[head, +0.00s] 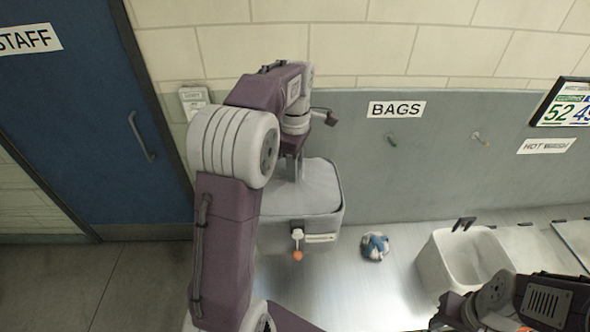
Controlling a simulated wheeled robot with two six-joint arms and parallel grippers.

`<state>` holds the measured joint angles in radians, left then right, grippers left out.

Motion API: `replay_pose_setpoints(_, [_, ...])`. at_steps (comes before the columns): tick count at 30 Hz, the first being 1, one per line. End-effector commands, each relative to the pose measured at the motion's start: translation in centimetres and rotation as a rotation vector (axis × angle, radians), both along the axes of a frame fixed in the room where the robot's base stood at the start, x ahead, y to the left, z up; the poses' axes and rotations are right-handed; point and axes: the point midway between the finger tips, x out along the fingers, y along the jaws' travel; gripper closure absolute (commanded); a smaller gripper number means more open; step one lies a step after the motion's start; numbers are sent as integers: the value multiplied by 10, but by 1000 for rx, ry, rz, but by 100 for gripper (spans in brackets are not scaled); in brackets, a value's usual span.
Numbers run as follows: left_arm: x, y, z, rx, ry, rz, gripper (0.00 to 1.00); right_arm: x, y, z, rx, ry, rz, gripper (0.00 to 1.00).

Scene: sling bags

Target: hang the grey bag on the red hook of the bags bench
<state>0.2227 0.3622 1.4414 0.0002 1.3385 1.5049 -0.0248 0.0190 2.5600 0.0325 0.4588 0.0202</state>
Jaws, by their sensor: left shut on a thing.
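The grey bag (320,188) hangs upright from my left gripper (295,172), in front of the wall below and left of the BAGS sign. The gripper is shut on it at the upper part, and my wrist hides part of the grip. A white stem with an orange-red knob (298,255) shows at the bag's lower front. My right gripper (448,311) is at the bottom right, dark and partly cut off.
A pale bench (390,292) runs along the wall. A crumpled blue and white cloth (375,246) lies on it, right of the bag. A white bin (440,270) stands farther right. A blue STAFF door (95,120) is at the left.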

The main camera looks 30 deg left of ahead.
Motion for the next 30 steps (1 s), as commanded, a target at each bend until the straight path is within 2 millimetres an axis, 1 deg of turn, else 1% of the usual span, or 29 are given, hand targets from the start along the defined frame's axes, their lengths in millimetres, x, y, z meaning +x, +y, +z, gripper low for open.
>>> replay_pose_setpoints(3, [7, 5, 2, 0, -1, 1, 100, 0, 0, 6, 0, 0, 0, 64])
replay_pose_setpoints(10, [16, 10, -6, 0, 0, 1, 100, 0, 0, 13, 0, 0, 0, 64])
replay_pose_setpoints(16, [19, 11, -11, 0, -1, 0, 100, 0, 0, 15, 0, 0, 0, 64])
replay_pose_setpoints(30, [19, 11, -11, 0, -2, 0, 100, 0, 0, 15, 0, 0, 0, 64])
